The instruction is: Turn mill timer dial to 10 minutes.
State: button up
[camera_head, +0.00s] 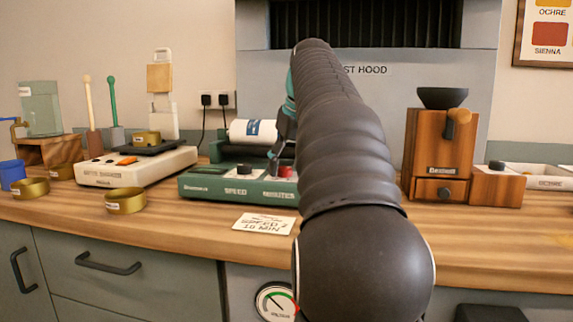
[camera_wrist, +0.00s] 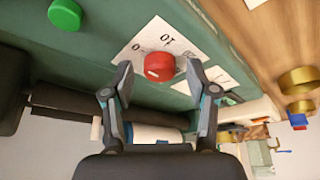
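The green roller mill (camera_head: 225,188) stands on the wooden counter, with its panel lettered SPEED and MINUTES. Its red timer dial (camera_head: 286,172) is at the right end of the panel, partly behind my arm. In the wrist view the red dial (camera_wrist: 160,66) sits on a white scale plate (camera_wrist: 180,45) where a 10 and a 0 can be read. A pale mark shows on the dial's lower-left side. My gripper (camera_wrist: 159,77) is open, with one fingertip on either side of the dial and gaps visible. Contact with the panel cannot be judged.
A white jar (camera_head: 252,132) lies on the mill's rollers. A cream scale (camera_head: 137,167) and brass dishes (camera_head: 125,201) stand left. A wooden grinder (camera_head: 437,155) stands right. A green button (camera_wrist: 65,14) shows on the panel.

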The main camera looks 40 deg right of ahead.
grip_shut()
jog(key=shift+r+m, duration=0.1)
jog(key=shift+m, duration=0.3)
jog(key=shift+a+m+h+p, duration=0.15)
jog(key=shift+m+h+p, duration=0.35)
jog(key=shift+m+p, duration=0.45)
jog(key=m+h+p, duration=0.1)
jog(key=m, duration=0.2)
jog(key=shift+w+a+g, duration=0.1)
jog(key=shift+g, duration=0.3)
jog(key=m+h, duration=0.1)
jog(key=m, duration=0.2)
jog(key=shift+w+g, duration=0.1)
jog(key=shift+g, duration=0.3)
jog(key=shift+a+m+g+h, duration=0.1)
jog(key=shift+m+g+h, duration=0.3)
jog(key=shift+m, duration=1.15)
